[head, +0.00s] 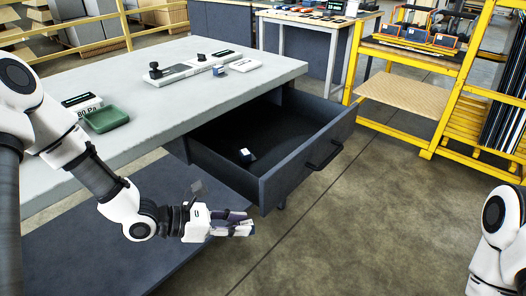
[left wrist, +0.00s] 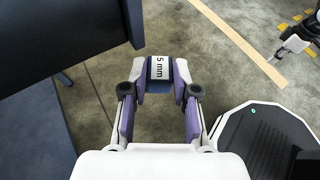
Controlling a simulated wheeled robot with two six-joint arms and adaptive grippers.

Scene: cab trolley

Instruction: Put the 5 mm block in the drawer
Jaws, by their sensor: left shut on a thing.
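The 5 mm block (left wrist: 160,68), with its white label reading "5 mm", is between the fingertips of my left gripper (left wrist: 161,84). In the head view my left gripper (head: 245,227) is shut on it, in front of the desk and to the left of the drawer's front; the block is hardly visible there. The dark drawer (head: 310,150) under the pale worktop is pulled open. A small block with a white face (head: 246,156) lies on its floor. My right gripper (left wrist: 290,42) seems to show, small, at the upper right of the left wrist view; its fingers are unclear.
A yellow rack (head: 430,110) stands at the right. The floor between is clear.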

